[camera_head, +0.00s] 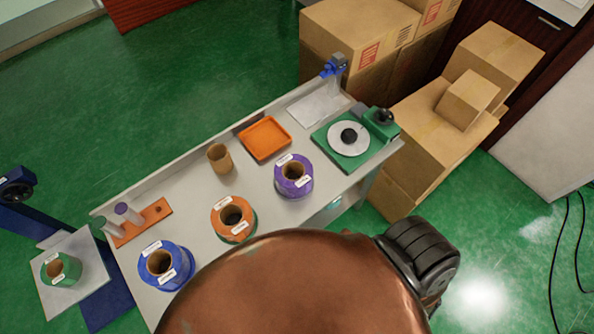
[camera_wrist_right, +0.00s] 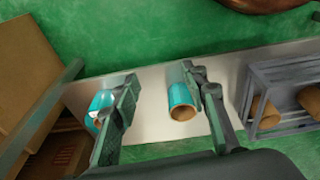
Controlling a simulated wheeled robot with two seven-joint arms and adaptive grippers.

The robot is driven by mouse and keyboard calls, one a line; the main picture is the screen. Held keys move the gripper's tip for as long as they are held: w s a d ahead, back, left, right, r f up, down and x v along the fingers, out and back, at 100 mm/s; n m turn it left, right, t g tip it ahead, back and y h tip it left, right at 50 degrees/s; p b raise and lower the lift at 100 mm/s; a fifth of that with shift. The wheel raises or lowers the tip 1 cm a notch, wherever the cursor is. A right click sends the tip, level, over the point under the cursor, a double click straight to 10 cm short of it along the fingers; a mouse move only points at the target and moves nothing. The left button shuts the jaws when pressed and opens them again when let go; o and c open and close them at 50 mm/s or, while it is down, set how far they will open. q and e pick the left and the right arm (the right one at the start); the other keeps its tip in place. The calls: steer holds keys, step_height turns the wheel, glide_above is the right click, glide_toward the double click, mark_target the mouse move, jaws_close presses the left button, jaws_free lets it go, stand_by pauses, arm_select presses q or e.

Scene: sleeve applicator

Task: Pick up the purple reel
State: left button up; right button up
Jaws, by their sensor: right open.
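The purple reel (camera_head: 297,188) stands upright on the grey table (camera_head: 200,196), right of the middle, with white labels and an open brown core facing up. No gripper touches it in the head view. My right gripper (camera_wrist_right: 160,77) shows in the right wrist view, open and with nothing held. Teal rolls (camera_wrist_right: 181,96) lie on a pale shelf beyond its fingers, one partly behind the left finger. The purple reel is not in the right wrist view. My left gripper is in neither view.
An orange reel (camera_head: 246,232) and a blue reel (camera_head: 182,268) stand left of the purple one. An orange tray (camera_head: 265,138), a cardboard tube (camera_head: 220,160) and a green turntable device (camera_head: 342,160) are nearby. Cardboard boxes (camera_head: 422,118) stand behind. A grey crate (camera_wrist_right: 285,75) holds brown-ended rolls.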

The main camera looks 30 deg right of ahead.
steer(key=w+a+r+n+t+p, duration=0.15)
steer(key=w+r+p, duration=0.25)
steer(key=r, duration=1.1)
steer(key=w+a+r+n+y+p, duration=0.1)
steer(key=w+a+r+n+p, duration=0.2)
steer(key=r, duration=1.2)
steer(key=w+a+r+t+p, duration=0.1)
steer(key=w+r+p, duration=0.3)
steer(key=r, duration=1)
steer(key=w+a+n+y, duration=0.2)
steer(key=w+a+n, duration=0.3)
steer(key=a+n, duration=0.25)
steer(key=n+g+h, duration=0.3)
steer(key=n+g, duration=0.2)
steer(key=n, duration=1.8)
glide_above(282, 178)
steer(key=shift+s+a+f+t+p, duration=0.25)
steer(key=shift+s+a+f+p, duration=0.1)
steer(key=shift+f+p, duration=0.05)
steer(key=shift+w+d+f, duration=0.1)
steer(key=shift+d, duration=0.2)
steer(key=shift+f+n, duration=0.3)
steer(key=shift+f, duration=0.05)
steer(key=f, duration=0.3)
steer(key=f+p, duration=0.1)
steer(key=f, duration=0.3)
steer(key=shift+w, duration=0.2)
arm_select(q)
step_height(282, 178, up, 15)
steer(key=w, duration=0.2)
